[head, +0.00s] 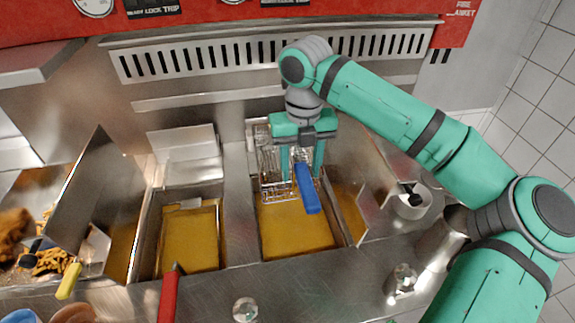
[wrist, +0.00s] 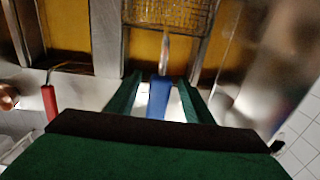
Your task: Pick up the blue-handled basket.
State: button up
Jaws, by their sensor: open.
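The blue-handled basket is a wire basket (head: 277,185) at the back of the right fryer vat in the head view. Its blue handle (head: 308,190) points toward the front of the counter. My gripper (head: 302,170) is open above the handle, pointing down. In the wrist view the blue handle (wrist: 158,97) lies between the two green fingers of my gripper (wrist: 160,100), with a gap on each side. The wire mesh of the basket (wrist: 172,14) shows at the top of that view. My gripper hides part of the basket in the head view.
A red handle (head: 168,295) juts over the counter front at left; it also shows in the wrist view (wrist: 49,102). A yellow handle (head: 69,281) is farther left, near fries (head: 52,262). Upright metal panels (head: 90,200) flank the oil vats. A round pot (head: 411,203) stands right.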

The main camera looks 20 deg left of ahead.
jog(key=shift+f, duration=0.3)
jog(key=shift+c, duration=0.6)
grip_shut()
jog(key=shift+r, duration=0.1)
